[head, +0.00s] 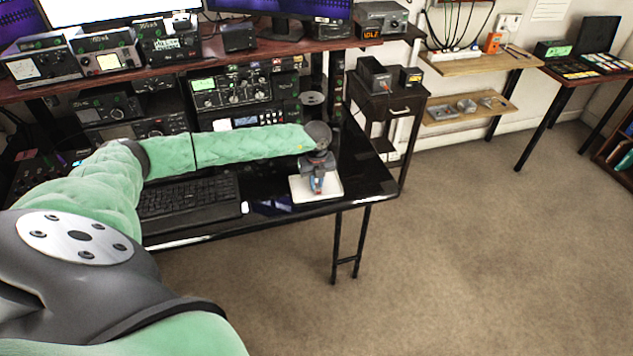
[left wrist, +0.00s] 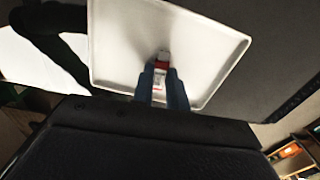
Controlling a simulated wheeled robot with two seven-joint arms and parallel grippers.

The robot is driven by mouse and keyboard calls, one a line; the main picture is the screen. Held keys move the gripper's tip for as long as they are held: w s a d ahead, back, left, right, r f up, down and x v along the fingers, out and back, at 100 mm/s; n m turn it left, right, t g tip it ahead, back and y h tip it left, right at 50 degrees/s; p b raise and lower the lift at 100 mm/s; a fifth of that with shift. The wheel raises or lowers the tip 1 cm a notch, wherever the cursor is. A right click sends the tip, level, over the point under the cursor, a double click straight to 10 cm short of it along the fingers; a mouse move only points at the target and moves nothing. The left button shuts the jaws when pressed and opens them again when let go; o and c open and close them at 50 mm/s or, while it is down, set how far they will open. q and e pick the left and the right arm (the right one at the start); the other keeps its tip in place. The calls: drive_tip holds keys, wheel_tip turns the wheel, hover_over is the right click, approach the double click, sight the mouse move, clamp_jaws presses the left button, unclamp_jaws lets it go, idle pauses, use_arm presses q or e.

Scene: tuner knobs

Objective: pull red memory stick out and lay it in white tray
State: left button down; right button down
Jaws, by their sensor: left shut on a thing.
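My left gripper (head: 316,188) is over the white tray (head: 330,192) near the right end of the black desk. In the left wrist view the gripper's two blue-grey fingers (left wrist: 161,88) are shut on the red memory stick (left wrist: 160,65). The stick's red body and light metal end show between the fingertips, in front of the floor of the white tray (left wrist: 110,45). I cannot tell whether the stick touches the tray. In the head view the stick is too small and hidden to make out clearly. My right gripper is in neither view.
A black keyboard (head: 188,195) lies on the desk left of the tray. Radio units (head: 230,90) stand behind, below a wooden shelf. A small black drawer stand (head: 395,105) is beyond the desk's right end. Open carpet (head: 480,230) lies to the right.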

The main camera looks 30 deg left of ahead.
use_arm(q)
drive_tip(key=shift+f, duration=0.2)
drive_tip(key=c, duration=1.5)
unclamp_jaws()
drive_tip(key=shift+c, duration=0.2)
drive_tip(key=shift+r, duration=0.15)
drive_tip(key=shift+r+p, duration=0.45)
drive_tip(key=shift+r, duration=0.95)
drive_tip(key=shift+o, duration=0.4)
drive_tip(key=o, duration=0.5)
drive_tip(key=shift+c, duration=0.2)
